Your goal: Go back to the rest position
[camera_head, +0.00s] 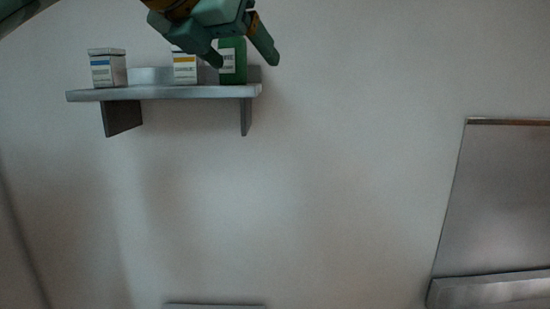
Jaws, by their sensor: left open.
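My left gripper (246,57) is at the top of the head view, in front of and above the right part of a wall shelf. Its two fingers are spread apart and point down. No object shows held between them. A green box (232,70) with a white label stands on the shelf behind the fingers and is partly hidden by them. My right gripper is not in view.
The grey shelf (150,93) also bears a white box with a blue band (107,70) and a white box with a yellow band (185,70). A metal panel (500,200) is at the right. The wall between is bare.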

